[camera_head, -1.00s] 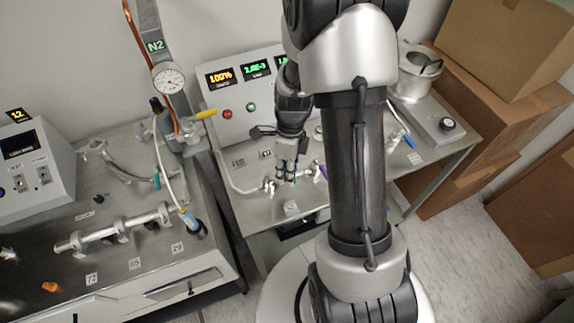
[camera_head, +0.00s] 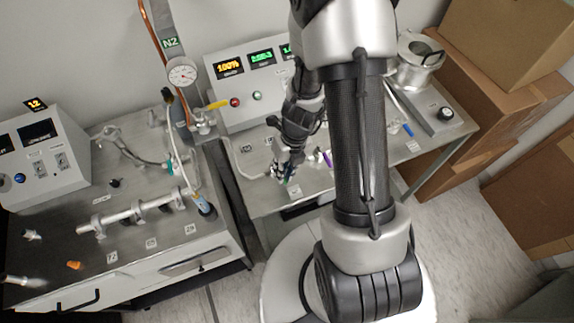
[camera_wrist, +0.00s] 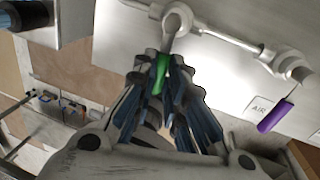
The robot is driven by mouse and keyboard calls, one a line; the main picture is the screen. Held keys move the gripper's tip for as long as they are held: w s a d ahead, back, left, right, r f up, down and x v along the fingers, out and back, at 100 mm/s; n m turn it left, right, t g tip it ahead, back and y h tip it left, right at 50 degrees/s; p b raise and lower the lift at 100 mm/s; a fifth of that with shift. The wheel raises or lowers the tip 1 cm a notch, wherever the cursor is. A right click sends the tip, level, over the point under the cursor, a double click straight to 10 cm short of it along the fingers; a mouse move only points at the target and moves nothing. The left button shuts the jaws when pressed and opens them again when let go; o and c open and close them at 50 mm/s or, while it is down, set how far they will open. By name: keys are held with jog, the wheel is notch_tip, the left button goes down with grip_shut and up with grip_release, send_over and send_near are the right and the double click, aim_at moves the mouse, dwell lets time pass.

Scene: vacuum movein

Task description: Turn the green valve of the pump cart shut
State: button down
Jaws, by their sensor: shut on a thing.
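The green valve handle (camera_wrist: 162,74) shows in the wrist view between my gripper's fingers (camera_wrist: 165,105), below a metal valve body (camera_wrist: 178,20) on the cart's pipe. My gripper is shut on this green handle. In the head view my gripper (camera_head: 286,172) is low over the front of the pump cart (camera_head: 262,200), and a small bit of green shows at its tips. The fingers hide part of the handle.
A purple valve handle (camera_wrist: 276,116) sits on the same pipe, to the right, beside an AIR label (camera_wrist: 259,107). The display panel (camera_head: 250,85) stands behind. A bench with a pipe (camera_head: 135,217) is at the left; cardboard boxes (camera_head: 510,110) are at the right.

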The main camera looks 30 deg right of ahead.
jog(key=shift+a+m, duration=0.15)
jog(key=shift+m, duration=0.35)
jog(key=c, duration=1.6)
grip_release()
jog(key=shift+c, duration=0.2)
notch_tip(320, 180, up, 12)
jog(key=d, duration=0.2)
jog(key=shift+d, duration=0.15)
jog(key=shift+s+f, duration=0.1)
